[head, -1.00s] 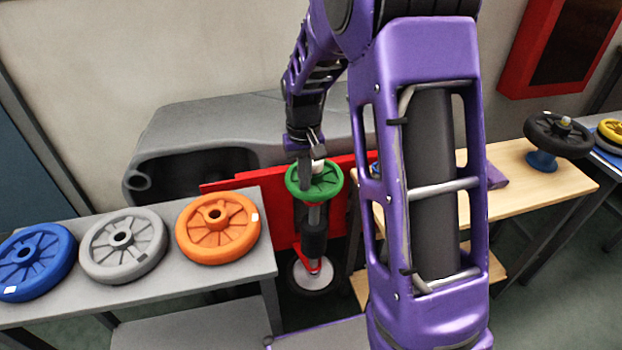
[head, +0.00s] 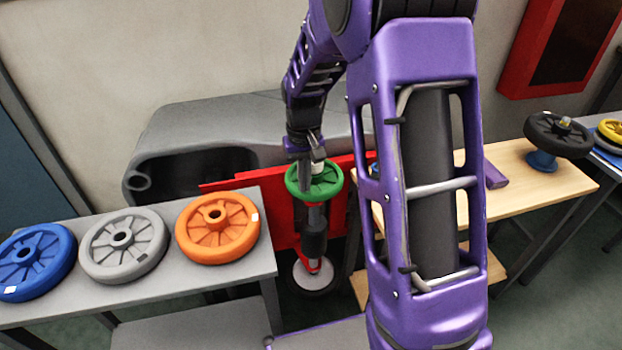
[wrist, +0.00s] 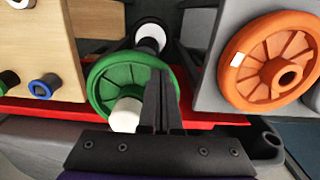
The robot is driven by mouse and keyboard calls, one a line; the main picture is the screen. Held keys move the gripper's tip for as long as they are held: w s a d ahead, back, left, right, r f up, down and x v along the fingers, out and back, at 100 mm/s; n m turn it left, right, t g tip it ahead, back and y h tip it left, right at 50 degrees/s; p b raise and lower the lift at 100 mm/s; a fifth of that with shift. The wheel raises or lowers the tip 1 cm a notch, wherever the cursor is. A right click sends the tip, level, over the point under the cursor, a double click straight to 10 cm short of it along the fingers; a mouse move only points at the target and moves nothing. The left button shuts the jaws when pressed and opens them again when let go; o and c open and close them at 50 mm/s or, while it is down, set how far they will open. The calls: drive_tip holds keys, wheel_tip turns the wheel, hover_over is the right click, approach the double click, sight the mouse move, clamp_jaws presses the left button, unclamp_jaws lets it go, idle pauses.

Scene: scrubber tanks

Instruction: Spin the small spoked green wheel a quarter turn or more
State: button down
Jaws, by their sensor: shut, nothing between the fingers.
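The small green spoked wheel (head: 314,181) sits near level on top of an upright post in the head view, between the two benches. It also shows in the wrist view (wrist: 112,75), with a white knob (wrist: 126,115) standing near its hub. My gripper (head: 304,182) points down at the wheel's left part in the head view. In the wrist view its fingers (wrist: 161,75) are together and empty, lying over the wheel's right part. The fingers hide some spokes there. I cannot tell whether the fingertips touch a spoke.
A grey bench (head: 200,281) at left bears blue (head: 33,261), grey (head: 124,246) and orange (head: 218,228) wheels. A wooden bench (head: 515,175) at right bears a black wheel (head: 558,134). Red panels (head: 268,182) and a grey moulded housing (head: 240,130) stand behind the green wheel.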

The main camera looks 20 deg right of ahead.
sight(325, 192)
drive_tip(key=shift+f, duration=0.4)
drive_tip(key=shift+s+d+r, duration=0.1)
drive_tip(key=shift+s+d, duration=0.3)
drive_tip(key=shift+d, duration=0.35)
drive_tip(key=shift+d, duration=0.1)
drive_tip(key=shift+s+d, duration=0.2)
drive_tip(key=shift+d, duration=0.5)
drive_tip(key=shift+d, duration=0.8)
